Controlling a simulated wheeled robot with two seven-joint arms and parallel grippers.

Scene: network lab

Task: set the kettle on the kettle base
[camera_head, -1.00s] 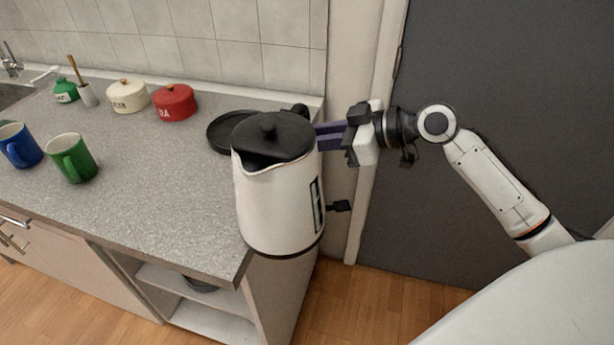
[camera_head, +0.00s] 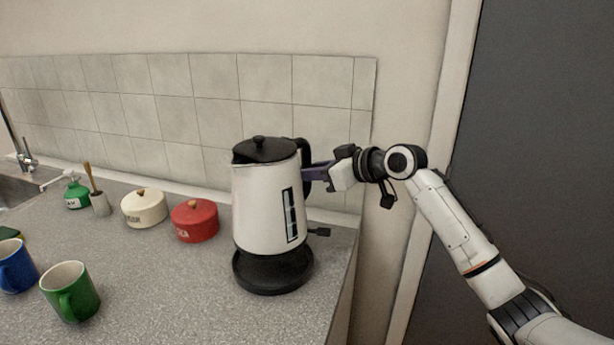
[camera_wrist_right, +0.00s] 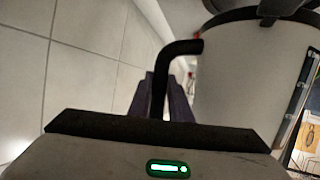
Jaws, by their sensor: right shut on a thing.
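The white kettle (camera_head: 268,205) with its black lid stands upright directly over the round black kettle base (camera_head: 272,273) near the right end of the counter. The kettle's lower edge hides the back of the base; I cannot tell whether it touches or hangs slightly above. My right gripper (camera_head: 312,175) is shut on the kettle's black handle at its right side. In the right wrist view the purple fingers (camera_wrist_right: 172,100) close around the handle (camera_wrist_right: 180,48), with the white kettle body (camera_wrist_right: 255,75) beside it. My left gripper is not in view.
A red pot (camera_head: 194,222) and a cream pot (camera_head: 144,208) stand left of the kettle. A green mug (camera_head: 70,292) and a blue mug (camera_head: 14,266) are at front left. A tiled wall (camera_head: 210,115) is behind. The grey counter (camera_head: 165,290) is clear in front.

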